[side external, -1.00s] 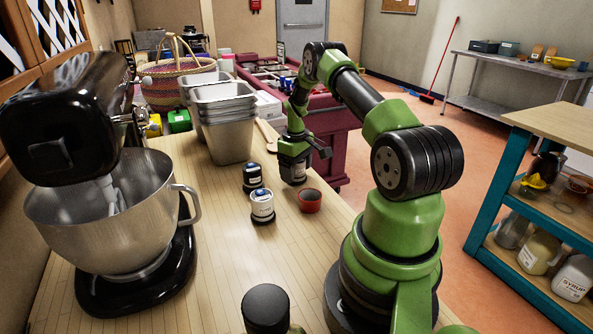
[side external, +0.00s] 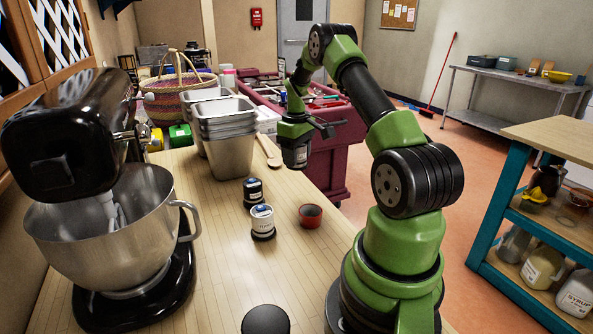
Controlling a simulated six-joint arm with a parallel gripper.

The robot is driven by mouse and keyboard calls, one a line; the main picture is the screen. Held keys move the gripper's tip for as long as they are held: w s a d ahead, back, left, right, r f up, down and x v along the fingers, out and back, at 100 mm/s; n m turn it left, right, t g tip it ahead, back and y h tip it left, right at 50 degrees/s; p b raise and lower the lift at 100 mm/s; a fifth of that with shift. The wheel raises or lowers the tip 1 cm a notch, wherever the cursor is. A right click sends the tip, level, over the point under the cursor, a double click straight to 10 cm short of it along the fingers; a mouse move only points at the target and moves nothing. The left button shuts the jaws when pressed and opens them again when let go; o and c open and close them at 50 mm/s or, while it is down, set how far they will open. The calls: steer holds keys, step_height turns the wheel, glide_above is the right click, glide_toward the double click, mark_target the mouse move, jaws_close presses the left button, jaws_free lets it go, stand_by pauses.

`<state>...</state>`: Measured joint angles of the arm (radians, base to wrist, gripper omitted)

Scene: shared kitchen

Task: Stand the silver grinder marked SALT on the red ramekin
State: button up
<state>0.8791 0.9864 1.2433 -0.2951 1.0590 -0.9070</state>
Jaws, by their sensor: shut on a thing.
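My gripper (side external: 299,134) is shut on a grey grinder (side external: 297,156) with a pale label and holds it upright in the air near the counter's right edge. The label is too small to read here. The red ramekin (side external: 310,215) stands on the wooden counter, in front of the held grinder and lower in the picture. Its top looks clear, with nothing on it. The grinder and the ramekin are apart.
A white-labelled container (side external: 262,222) and a dark-topped one (side external: 253,192) stand left of the ramekin. Stacked metal pans (side external: 229,150) and a wooden spoon (side external: 267,151) are behind them. A stand mixer (side external: 105,190) fills the left. The front counter is mostly clear.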

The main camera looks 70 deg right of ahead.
steer(key=shift+s+a+r, duration=0.15)
steer(key=shift+a+r, duration=0.05)
steer(key=shift+r, duration=0.3)
steer(key=s+a, duration=0.7)
steer(key=a, duration=0.2)
steer(key=shift+w+a+f, duration=0.1)
steer(key=shift+f, duration=1.3)
steer(key=shift+w+a+f, duration=0.1)
steer(key=shift+f, duration=1.25)
steer(key=shift+f, duration=0.6)
steer(key=o, duration=0.8)
steer(key=shift+r, duration=5.55)
